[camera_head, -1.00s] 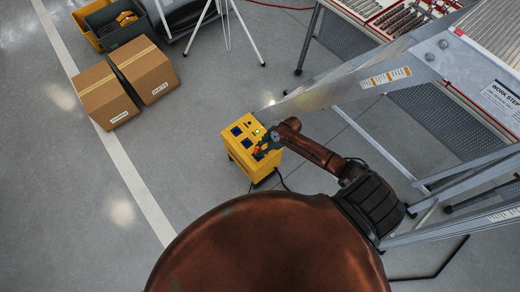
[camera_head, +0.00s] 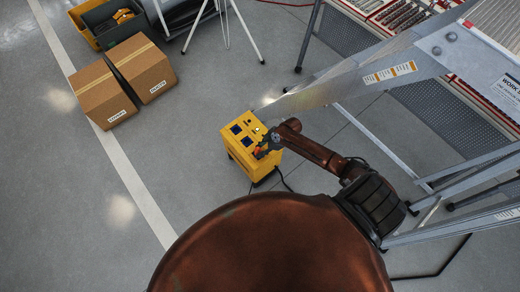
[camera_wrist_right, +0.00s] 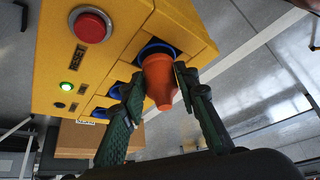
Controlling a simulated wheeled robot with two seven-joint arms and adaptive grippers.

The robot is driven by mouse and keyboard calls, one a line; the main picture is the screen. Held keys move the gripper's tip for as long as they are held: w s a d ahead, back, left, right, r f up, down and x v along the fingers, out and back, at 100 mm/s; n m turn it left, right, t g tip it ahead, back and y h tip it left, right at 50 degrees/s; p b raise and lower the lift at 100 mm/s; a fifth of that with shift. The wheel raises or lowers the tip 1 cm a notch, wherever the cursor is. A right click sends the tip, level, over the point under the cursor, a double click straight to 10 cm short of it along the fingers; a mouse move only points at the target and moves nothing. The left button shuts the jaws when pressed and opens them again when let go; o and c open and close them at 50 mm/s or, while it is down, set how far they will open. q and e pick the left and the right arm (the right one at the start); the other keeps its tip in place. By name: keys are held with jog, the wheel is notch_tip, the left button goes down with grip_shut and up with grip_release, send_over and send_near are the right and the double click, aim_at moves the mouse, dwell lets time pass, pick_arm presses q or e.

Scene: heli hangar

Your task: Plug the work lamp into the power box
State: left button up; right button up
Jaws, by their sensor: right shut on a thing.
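The yellow power box (camera_head: 241,158) stands on the floor in the middle of the head view, with blue-rimmed sockets on its top and a lit green light. In the right wrist view the box (camera_wrist_right: 60,40) shows a red button and the green light. My right gripper (camera_head: 264,150) is at the box's right edge. In the wrist view the right gripper (camera_wrist_right: 155,82) is shut on an orange plug (camera_wrist_right: 159,76), whose front end is at a blue-rimmed socket (camera_wrist_right: 155,48). How deep the plug sits is hidden. The work lamp itself is not identifiable. My left gripper is not in view.
A work-step ladder (camera_head: 400,70) stands close on the right of the box. Two cardboard boxes (camera_head: 145,70) sit at the upper left. A tripod leg (camera_head: 247,32) stands behind. A black cable (camera_head: 283,179) lies beside the box. Floor left of the box is clear.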

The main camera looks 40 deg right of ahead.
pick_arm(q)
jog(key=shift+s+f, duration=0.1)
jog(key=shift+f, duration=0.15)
pick_arm(e)
jog(key=shift+f, duration=0.3)
jog(key=o, duration=1.3)
jog(key=shift+o, duration=0.6)
jog(key=o, duration=0.3)
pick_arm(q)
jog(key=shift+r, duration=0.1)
pick_arm(e)
jog(key=shift+r, duration=0.15)
jog(key=shift+r+p, duration=4.3)
jog(key=shift+r, duration=1.2)
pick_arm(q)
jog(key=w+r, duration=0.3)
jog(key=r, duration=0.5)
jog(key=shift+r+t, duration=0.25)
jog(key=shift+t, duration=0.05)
pick_arm(e)
jog(key=shift+f, duration=0.1)
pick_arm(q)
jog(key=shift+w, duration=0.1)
